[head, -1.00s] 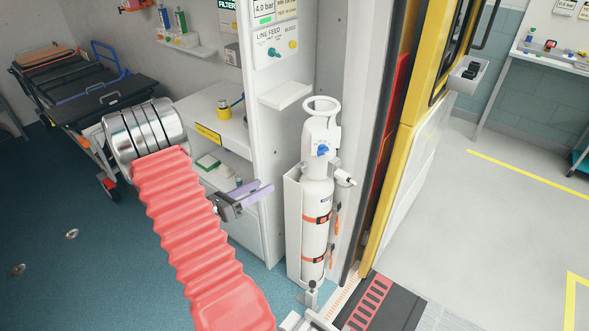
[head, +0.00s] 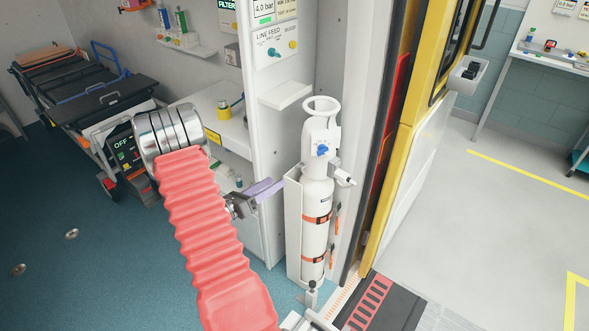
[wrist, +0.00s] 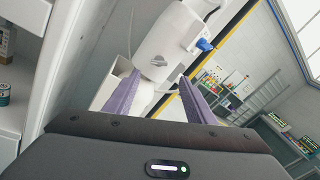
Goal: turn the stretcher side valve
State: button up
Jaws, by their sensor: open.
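A white cylinder (head: 316,205) stands upright in a bracket beside the doorway, with a blue knob (head: 322,150) on its head and a white outlet at its right. On the wall panel "LINE FEED" there are a teal knob (head: 275,58) and a yellow knob (head: 293,44); I cannot tell which valve is the stretcher side one. My gripper (head: 275,188) is open and empty, its purple fingers left of the cylinder and below the blue knob. In the wrist view the fingers frame the cylinder's white body, and the blue knob (wrist: 204,44) shows up and right of them.
A small white shelf (head: 286,94) juts out above my gripper. A white counter (head: 225,122) is behind my arm. The stretcher (head: 75,80) stands at the far left. The yellow door edge (head: 400,150) is right of the cylinder.

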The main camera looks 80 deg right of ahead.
aim_at(299, 168)
jog(key=x, duration=1)
jog(key=shift+s+d, duration=0.15)
jog(key=shift+d, duration=0.05)
jog(key=shift+r, duration=0.1)
jog(key=c, duration=1)
